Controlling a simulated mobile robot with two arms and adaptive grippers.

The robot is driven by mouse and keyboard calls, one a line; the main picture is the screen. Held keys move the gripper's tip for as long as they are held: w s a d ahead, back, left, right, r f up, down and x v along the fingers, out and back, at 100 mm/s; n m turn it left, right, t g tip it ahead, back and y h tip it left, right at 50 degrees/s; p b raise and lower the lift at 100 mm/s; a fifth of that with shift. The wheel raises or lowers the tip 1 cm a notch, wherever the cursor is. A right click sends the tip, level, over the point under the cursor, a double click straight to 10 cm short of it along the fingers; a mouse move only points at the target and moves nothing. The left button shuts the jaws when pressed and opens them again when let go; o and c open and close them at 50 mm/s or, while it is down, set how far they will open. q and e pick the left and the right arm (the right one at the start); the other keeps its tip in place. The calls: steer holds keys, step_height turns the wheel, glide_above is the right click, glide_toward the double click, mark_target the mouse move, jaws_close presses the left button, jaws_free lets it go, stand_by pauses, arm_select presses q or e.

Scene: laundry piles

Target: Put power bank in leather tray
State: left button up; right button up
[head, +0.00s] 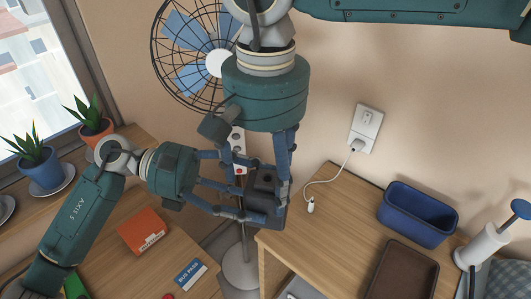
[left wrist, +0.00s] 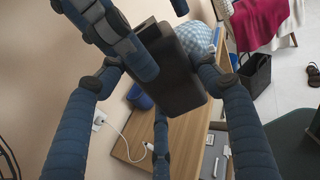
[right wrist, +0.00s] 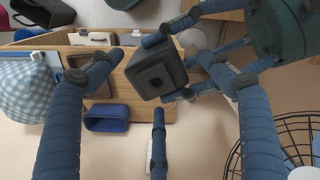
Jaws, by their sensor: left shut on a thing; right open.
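The dark power bank (head: 265,181) is held in the air between my two grippers, near the left edge of the right-hand table. My left gripper (head: 262,214) is shut on it; it fills the middle of the left wrist view (left wrist: 180,75). My right gripper (head: 284,190) is open, its fingers around or beside the power bank. The right wrist view shows its end face with a round mark (right wrist: 157,78); contact with the right fingers is unclear. The brown leather tray (head: 405,268) lies on the right-hand table, away from both grippers, and looks empty.
A blue bin (head: 418,214) stands behind the tray, with a white roller-like thing (head: 485,246) to its right. A white cable (head: 311,205) lies on the table's left part. A fan (head: 190,60) stands behind my arms. An orange box (head: 142,232) lies on the left table.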

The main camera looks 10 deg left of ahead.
step_height(320, 180, down, 7)
stand_by(0.3)
steer(key=c, duration=1.4)
arm_select(q)
steer(key=o, duration=1.5)
steer(key=shift+c, duration=0.2)
arm_select(e)
steer(key=c, duration=0.3)
